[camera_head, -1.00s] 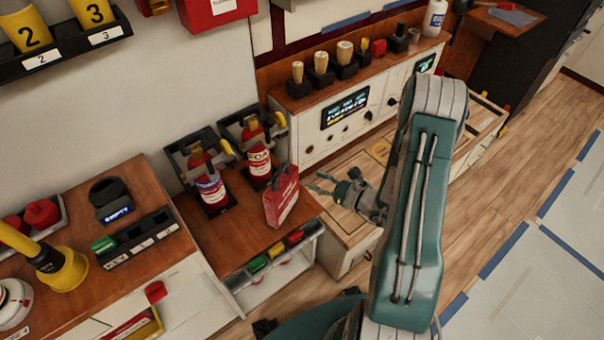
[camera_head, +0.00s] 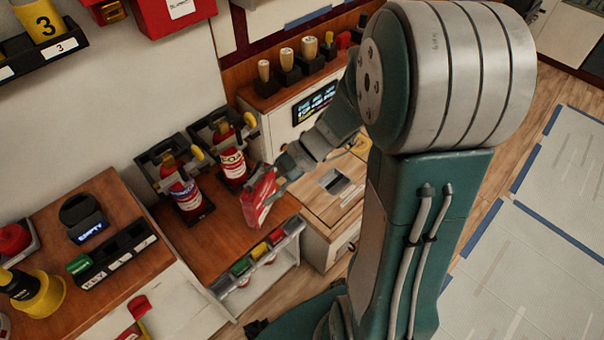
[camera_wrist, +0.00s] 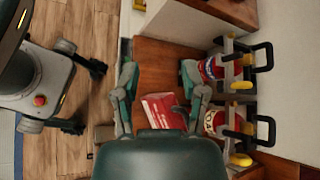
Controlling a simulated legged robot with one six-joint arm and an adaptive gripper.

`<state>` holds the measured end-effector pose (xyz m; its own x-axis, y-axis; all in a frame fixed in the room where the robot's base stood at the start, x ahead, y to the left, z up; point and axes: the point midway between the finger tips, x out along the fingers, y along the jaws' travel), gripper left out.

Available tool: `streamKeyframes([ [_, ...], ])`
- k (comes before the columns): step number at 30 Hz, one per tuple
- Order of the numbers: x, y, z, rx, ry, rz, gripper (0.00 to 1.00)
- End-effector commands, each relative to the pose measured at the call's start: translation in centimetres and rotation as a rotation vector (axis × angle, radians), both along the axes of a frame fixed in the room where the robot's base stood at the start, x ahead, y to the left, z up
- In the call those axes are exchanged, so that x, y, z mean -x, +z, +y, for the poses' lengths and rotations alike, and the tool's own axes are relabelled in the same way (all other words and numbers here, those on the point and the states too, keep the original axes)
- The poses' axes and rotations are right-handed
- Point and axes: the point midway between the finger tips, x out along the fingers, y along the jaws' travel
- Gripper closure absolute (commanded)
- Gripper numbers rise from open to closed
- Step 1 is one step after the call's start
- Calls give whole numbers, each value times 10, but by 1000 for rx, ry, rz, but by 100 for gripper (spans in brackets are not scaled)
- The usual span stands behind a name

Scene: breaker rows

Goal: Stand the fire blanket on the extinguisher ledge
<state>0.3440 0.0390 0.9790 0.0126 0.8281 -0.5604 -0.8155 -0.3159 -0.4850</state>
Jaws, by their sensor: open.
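The red fire blanket (camera_head: 260,197) stands on the brown wooden extinguisher ledge (camera_head: 190,243), near its right end and in front of two red extinguishers, a left one (camera_head: 182,190) and a right one (camera_head: 233,163). My gripper (camera_head: 277,172) is at the blanket's upper right side and partly covers it in the head view. In the wrist view my gripper (camera_wrist: 159,70) is open. The fire blanket (camera_wrist: 163,110) shows between its fingers, close to the palm, its lower part hidden by my gripper body. I cannot tell whether the fingers touch it.
Black brackets hold the extinguishers at the wall. A rack of coloured blocks (camera_head: 255,253) sits below the ledge's front edge. A black tray (camera_head: 117,250) lies on the left counter. A wooden-topped cabinet (camera_head: 330,205) stands right of the ledge. The ledge's front left is bare.

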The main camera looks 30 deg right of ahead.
Motion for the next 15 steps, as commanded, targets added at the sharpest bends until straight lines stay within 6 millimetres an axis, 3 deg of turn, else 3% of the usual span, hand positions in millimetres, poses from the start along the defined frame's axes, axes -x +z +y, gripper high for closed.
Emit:
streamKeyframes([
  [6,36,30,4,291,234,-193,45],
  [15,71,70,-13,696,484,-503,45],
])
